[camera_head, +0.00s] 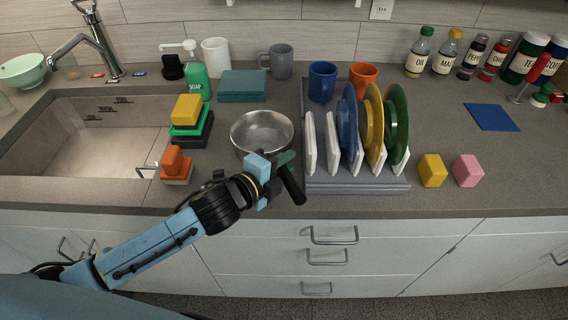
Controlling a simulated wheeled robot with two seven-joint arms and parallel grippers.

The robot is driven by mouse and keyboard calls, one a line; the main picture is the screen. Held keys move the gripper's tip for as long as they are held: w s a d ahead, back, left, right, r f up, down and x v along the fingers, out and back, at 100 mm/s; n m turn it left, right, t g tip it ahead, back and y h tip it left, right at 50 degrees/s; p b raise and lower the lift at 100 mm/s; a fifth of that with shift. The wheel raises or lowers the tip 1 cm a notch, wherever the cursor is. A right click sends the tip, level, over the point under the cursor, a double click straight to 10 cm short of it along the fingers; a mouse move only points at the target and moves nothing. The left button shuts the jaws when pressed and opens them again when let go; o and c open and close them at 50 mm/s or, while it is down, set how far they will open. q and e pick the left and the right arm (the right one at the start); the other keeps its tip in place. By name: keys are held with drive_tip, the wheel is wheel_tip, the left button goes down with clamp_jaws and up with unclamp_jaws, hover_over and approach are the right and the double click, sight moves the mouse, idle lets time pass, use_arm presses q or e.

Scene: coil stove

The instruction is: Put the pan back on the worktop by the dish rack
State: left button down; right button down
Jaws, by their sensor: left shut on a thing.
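A round metal pan (262,130) is on or just above the grey worktop, left of the dish rack; I cannot tell whether it touches the surface. Its dark handle (292,183) points toward the front edge. My left gripper (272,172) is shut on the handle, close to the pan's near rim, and hides part of the join. The dish rack (357,185) stands right of the pan, with white dividers and blue, yellow and green plates upright in it. My right gripper is not in view.
Stacked sponges (188,115) stand left of the pan, beside the sink (85,150). Teal cloths (242,84) and a grey mug (280,61) are behind it. Yellow (432,171) and pink (467,170) blocks lie right of the rack. The worktop's right front is mostly clear.

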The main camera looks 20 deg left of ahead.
use_arm(q)
drive_tip(key=shift+r, duration=0.2)
drive_tip(key=shift+f, duration=0.1)
drive_tip(key=c, duration=1.2)
unclamp_jaws()
drive_tip(key=shift+f, duration=0.15)
drive_tip(key=shift+c, duration=0.2)
drive_tip(key=shift+s+a, duration=0.1)
drive_tip(key=shift+s, duration=0.1)
drive_tip(key=v, duration=1.1)
drive_tip(key=shift+s+r, duration=0.3)
drive_tip(key=shift+a, duration=0.1)
